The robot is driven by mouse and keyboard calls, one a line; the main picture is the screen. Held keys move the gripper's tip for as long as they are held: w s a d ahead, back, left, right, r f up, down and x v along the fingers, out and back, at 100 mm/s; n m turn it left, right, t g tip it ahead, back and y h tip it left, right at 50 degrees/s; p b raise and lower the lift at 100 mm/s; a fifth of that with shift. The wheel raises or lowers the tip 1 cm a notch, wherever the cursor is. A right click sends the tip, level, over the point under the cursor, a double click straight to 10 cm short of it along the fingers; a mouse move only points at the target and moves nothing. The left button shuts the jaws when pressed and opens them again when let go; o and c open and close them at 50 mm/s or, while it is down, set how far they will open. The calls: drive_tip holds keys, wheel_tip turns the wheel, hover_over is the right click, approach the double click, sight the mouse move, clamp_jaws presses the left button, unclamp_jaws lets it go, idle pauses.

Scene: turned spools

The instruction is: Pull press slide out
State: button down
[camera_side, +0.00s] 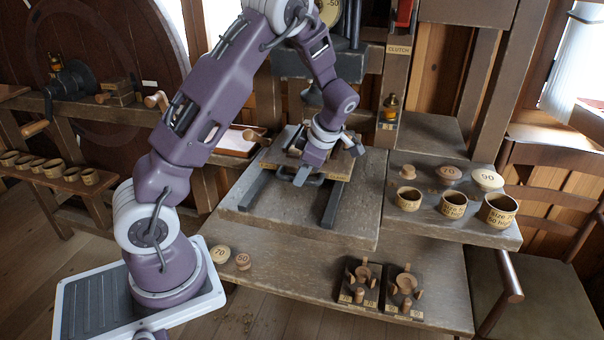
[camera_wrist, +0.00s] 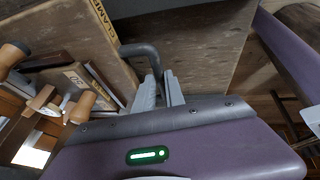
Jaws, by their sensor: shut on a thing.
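The press slide (camera_side: 336,168) is a wooden plate on two dark rails on the grey bench, under the press frame. In the wrist view its board (camera_wrist: 62,35) carries a label reading CLAMP. A dark bent handle (camera_wrist: 138,48) shows at the slide's edge. My gripper (camera_side: 305,178) is at the slide's front edge in the side view. In the wrist view my gripper's grey fingers (camera_wrist: 160,92) are closed on the handle. My wrist hides part of the slide's top in the side view.
Round pieces marked 70 (camera_side: 220,254) and 50 (camera_side: 243,261) lie on the lower bench. Two dark fixtures (camera_side: 381,287) stand at its front. Sized cups (camera_side: 453,205) and numbered discs (camera_side: 487,179) stand on the right shelf. The rails in front of the slide are clear.

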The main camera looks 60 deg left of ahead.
idle(0.4)
drive_tip(key=s+d, duration=1.5)
drive_tip(key=c, duration=1.4)
unclamp_jaws()
drive_tip(key=v, duration=0.7)
